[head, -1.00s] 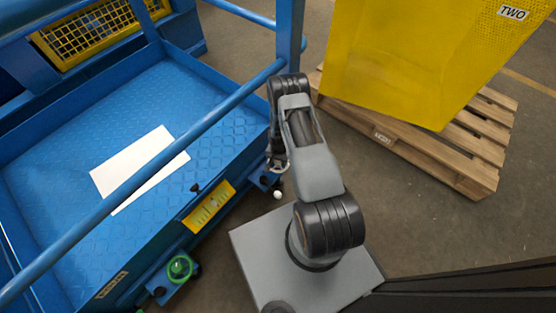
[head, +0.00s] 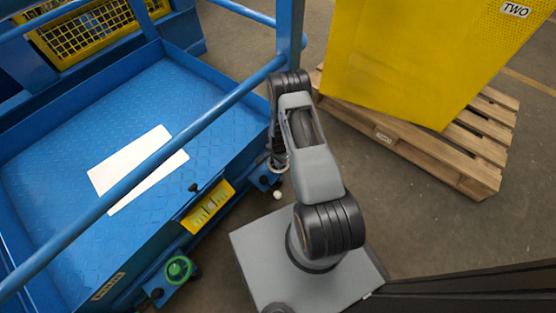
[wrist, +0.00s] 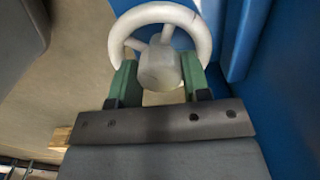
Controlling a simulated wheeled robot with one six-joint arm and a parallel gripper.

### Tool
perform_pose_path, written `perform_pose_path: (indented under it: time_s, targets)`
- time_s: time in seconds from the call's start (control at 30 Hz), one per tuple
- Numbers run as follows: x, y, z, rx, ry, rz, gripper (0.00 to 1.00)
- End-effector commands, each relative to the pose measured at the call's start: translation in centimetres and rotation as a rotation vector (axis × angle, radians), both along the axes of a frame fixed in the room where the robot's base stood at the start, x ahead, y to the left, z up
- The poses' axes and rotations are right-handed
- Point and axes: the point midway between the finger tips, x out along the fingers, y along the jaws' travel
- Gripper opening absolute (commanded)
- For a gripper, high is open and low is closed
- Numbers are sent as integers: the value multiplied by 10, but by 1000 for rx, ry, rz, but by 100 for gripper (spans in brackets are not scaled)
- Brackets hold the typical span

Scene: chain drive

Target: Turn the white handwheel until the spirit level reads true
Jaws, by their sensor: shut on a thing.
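The white handwheel (wrist: 117,39) fills the top middle of the wrist view, with a rim, spokes and a round pale hub. My gripper (wrist: 160,80) has its green fingers on either side of the hub, shut on the wheel. The spirit level (head: 208,207) is a yellow plate with a pale green vial on the platform's near side. Its bubble is too small to read surely.
A blue platform (head: 70,170) with a rail over it holds a white sheet (head: 132,168). A green handwheel (head: 178,269) sits at its near left. A small white ball (head: 277,195) is below the white wheel. A yellow bin (head: 400,70) stands on a wooden pallet (head: 440,165) at right.

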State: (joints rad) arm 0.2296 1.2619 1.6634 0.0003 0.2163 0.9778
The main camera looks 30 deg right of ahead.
Motion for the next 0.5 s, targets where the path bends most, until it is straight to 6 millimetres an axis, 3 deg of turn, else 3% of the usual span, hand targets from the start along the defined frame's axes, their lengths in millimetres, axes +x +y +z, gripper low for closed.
perform_pose_path:
  time_s: [0.1, 0.13, 0.2, 0.37, 0.5]
  targets:
    - [0, 0, 0, 0, 0, 1, 20]
    - [0, 0, 0, 0, 0, 2, 45]
    - [0, 0, 0, 0, 0, 2, 52]
    - [0, 0, 0, 0, 0, 3, 67]
    - [0, 0, 0, 0, 0, 4, 69]
